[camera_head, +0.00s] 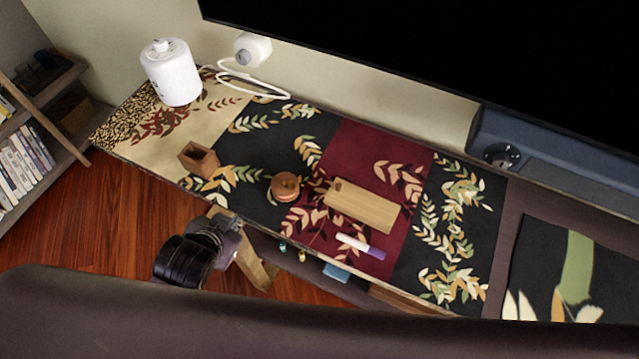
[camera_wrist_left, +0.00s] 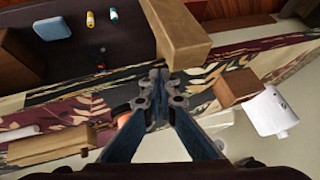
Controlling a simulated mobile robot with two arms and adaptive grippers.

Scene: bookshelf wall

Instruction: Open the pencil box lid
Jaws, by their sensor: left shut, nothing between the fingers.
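A long light-wood box (camera_head: 362,206), which I take for the pencil box, lies on the red part of the patterned runner in the head view. Its flat top looks closed, with a small dark mark at its left end. It also shows at the lower left of the left wrist view (camera_wrist_left: 45,146). My left gripper (camera_head: 226,222) is off the table's front edge, left of the box and clear of it. In the left wrist view its fingertips (camera_wrist_left: 158,78) are together and empty. My right gripper is not in view.
A round wooden item (camera_head: 285,186), an open wooden holder (camera_head: 199,159) and a white canister (camera_head: 171,72) stand left of the box. A marker (camera_head: 360,246) lies in front of it. A wooden post (camera_head: 257,268) is close beside my left gripper.

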